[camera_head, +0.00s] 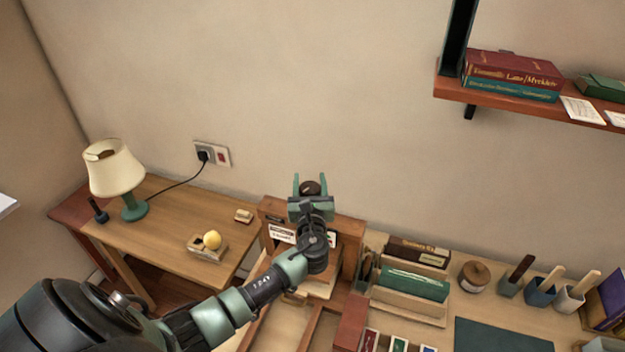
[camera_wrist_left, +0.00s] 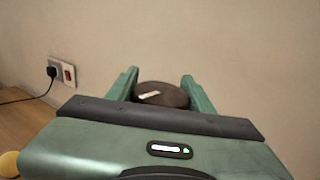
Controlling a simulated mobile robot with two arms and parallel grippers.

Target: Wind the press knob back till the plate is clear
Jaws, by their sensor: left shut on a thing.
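The press knob (camera_head: 311,187) is a round dark brown knob with a pale mark on its top. It stands at the top of the wooden press (camera_head: 350,229), against the wall. My left gripper (camera_head: 310,183) is shut on the knob, one green finger on each side of it. In the left wrist view the knob (camera_wrist_left: 160,95) shows between the two fingers. The press plate cannot be made out clearly, as my left arm and gripper cover the middle of the press. My right gripper is not in view.
A side table with a lamp (camera_head: 115,172) and a small tray with a yellow ball (camera_head: 212,240) stands left. Book racks (camera_head: 412,283), a lidded jar (camera_head: 474,275) and brush cups (camera_head: 541,291) fill the bench right. A wall shelf (camera_head: 530,108) hangs upper right.

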